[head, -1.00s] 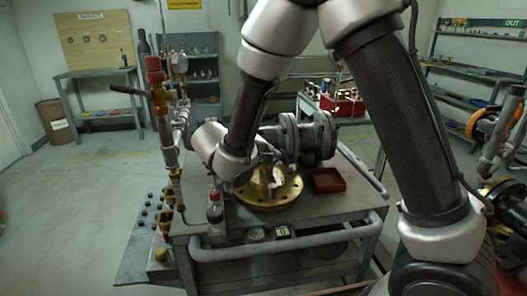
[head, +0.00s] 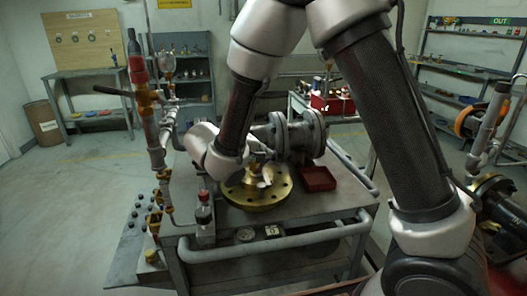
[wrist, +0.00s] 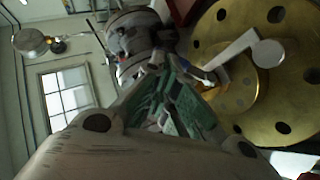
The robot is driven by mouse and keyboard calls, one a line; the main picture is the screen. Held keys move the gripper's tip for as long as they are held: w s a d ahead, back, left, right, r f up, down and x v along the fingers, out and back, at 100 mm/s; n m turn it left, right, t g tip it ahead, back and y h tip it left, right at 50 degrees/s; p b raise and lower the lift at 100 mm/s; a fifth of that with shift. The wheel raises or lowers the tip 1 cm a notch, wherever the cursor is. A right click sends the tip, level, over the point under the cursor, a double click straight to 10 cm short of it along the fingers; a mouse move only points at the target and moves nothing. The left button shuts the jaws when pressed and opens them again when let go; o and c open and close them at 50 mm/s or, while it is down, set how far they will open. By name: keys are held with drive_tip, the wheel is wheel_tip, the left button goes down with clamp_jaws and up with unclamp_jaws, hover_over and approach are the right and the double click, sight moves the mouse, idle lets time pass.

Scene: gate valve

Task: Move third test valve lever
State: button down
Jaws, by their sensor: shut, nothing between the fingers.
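A pipe stand (head: 152,135) with brass valves rises at the left of the bench in the head view. A dark lever (head: 113,91) sticks out leftward from its upper brass valve (head: 146,97). Smaller brass valves (head: 164,181) sit lower on the stand; I cannot tell which lever is the third. My gripper (head: 262,178) is low over the brass flange (head: 240,196), well right of the stand and mostly hidden by my wrist. In the wrist view my gripper (wrist: 165,66) is shut and empty, beside the flange (wrist: 213,28). A pale bar with a round end (wrist: 267,53) lies across the flange.
The grey bench (head: 322,222) has a front rail. Open floor (head: 75,215) lies left of the bench.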

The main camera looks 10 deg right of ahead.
drive_tip(key=a+v, duration=0.1)
drive_tip(key=v, duration=1.2)
drive_tip(key=s+d+f+n+g+y, duration=0.1)
drive_tip(key=s+d+f+n+g, duration=0.1)
drive_tip(key=s+d+g, duration=0.3)
drive_tip(key=s+d+f+n+g+y, duration=0.2)
drive_tip(key=s+d+n, duration=0.1)
drive_tip(key=d, duration=0.3)
drive_tip(key=s+d+r+m+t+y, duration=0.1)
drive_tip(key=s+d+r+m+y, duration=0.1)
drive_tip(key=d, duration=0.4)
drive_tip(key=s+d+r+m+t+y, duration=0.1)
drive_tip(key=s+d+r+m+y, duration=0.1)
drive_tip(key=s+d+r+m, duration=0.2)
drive_tip(key=s+d+r+m+y, duration=0.2)
drive_tip(key=s+d, duration=0.4)
drive_tip(key=d, duration=0.4)
wheel_tip(320, 180, up, 2)
drive_tip(key=shift+r+m+t, duration=0.25)
drive_tip(key=shift+m+t, duration=0.15)
drive_tip(key=shift+m, duration=0.4)
drive_tip(key=shift+s+d, duration=0.1)
drive_tip(key=shift+d, duration=0.05)
